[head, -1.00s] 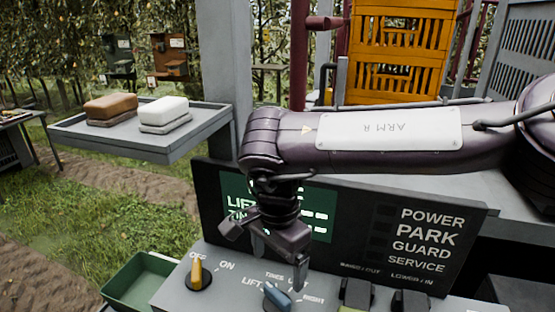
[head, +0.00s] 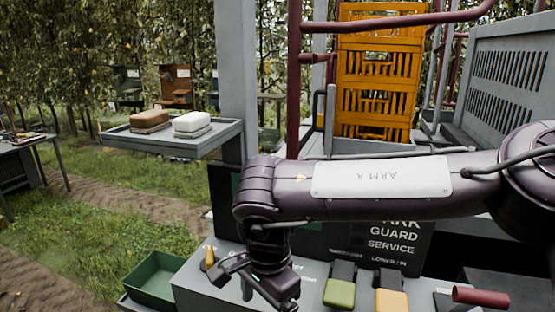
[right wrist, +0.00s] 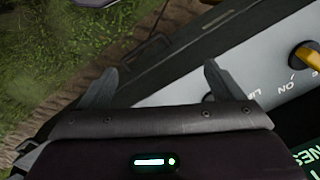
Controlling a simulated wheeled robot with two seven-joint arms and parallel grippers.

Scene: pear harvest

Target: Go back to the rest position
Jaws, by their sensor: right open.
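My right gripper (head: 255,284) hangs over the left part of the grey control panel (head: 190,290), at the end of my arm, which comes in from the right. In the right wrist view its two fingers (right wrist: 160,75) are spread wide with nothing between them. Beside them lie the panel edge and the yellow OFF/ON knob (right wrist: 307,56). The knob also shows in the head view (head: 210,258), left of the gripper and apart from it. The blue knob is hidden in the head view. My left gripper is not in view.
A green bin (head: 155,277) stands left of the panel. Green (head: 340,293) and yellow (head: 391,301) levers and a red handle (head: 481,297) are to the right. A grey tray (head: 222,140) holds brown and white blocks. Orange crates (head: 375,95) stand behind. Grass is open at left.

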